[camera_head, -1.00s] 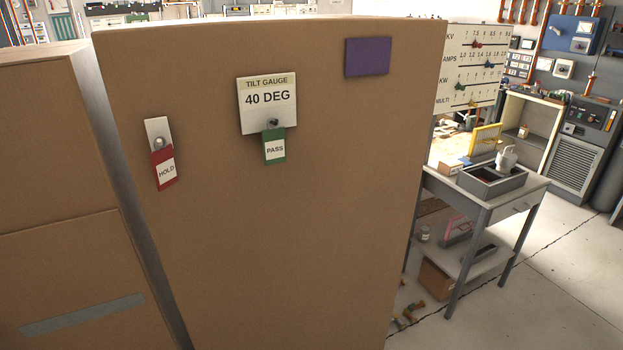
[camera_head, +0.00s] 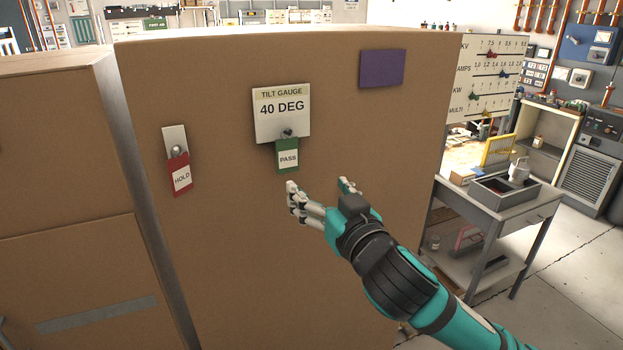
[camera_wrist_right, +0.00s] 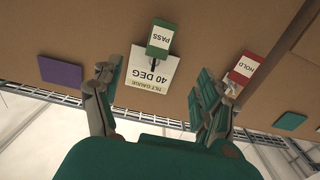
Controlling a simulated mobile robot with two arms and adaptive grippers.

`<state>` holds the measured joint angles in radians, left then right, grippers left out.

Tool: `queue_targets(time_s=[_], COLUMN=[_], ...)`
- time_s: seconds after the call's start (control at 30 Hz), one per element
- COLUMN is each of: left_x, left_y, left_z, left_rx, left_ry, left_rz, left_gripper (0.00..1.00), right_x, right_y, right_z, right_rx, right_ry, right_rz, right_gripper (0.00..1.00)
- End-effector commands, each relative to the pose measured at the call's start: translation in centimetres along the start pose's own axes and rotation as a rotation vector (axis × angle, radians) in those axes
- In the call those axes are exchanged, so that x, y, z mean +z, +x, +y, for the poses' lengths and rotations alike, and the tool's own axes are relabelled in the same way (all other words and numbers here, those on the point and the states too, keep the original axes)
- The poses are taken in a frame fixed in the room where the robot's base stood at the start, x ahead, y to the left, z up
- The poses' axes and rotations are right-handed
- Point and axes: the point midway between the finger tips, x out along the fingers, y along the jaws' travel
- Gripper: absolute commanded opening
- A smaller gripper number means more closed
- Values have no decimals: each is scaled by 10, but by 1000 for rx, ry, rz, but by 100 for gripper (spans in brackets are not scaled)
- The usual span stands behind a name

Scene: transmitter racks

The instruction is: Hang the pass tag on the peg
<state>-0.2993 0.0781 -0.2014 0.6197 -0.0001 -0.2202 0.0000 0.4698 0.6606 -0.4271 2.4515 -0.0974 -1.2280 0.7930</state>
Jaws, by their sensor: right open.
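The green and white pass tag (camera_head: 287,156) hangs at the peg (camera_head: 287,132) low on the tilt gauge plate (camera_head: 281,102), which reads 40 DEG. The tag also shows in the right wrist view (camera_wrist_right: 161,39), upside down. My right gripper (camera_head: 318,187) is open and empty, in front of the brown panel, a little below and right of the tag and apart from it. In the wrist view its spread fingers (camera_wrist_right: 155,85) frame the gauge plate (camera_wrist_right: 149,74). My left gripper is not in view.
A red hold tag (camera_head: 180,177) hangs on its own plate to the left. A purple square (camera_head: 382,68) sits at upper right of the brown panel (camera_head: 235,250). A grey cart (camera_head: 499,205) stands right of the panel, with open floor beyond.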

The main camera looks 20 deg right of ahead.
Motion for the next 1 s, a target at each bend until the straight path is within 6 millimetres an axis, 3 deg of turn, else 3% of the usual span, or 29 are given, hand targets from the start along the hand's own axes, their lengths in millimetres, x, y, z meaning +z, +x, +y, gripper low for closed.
queue_targets(time_s=[0.17,0.7,1.0], left_x=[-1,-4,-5], left_y=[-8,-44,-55], left_z=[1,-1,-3], left_rx=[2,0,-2], left_ry=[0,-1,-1], left_rz=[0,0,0], left_gripper=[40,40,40], right_x=[-3,-4,-2], right_y=[22,129,166], right_z=[0,0,0], right_rx=[1,1,0], right_ry=[-1,-1,-1], right_rz=[0,-1,0], right_gripper=[75,75,75])
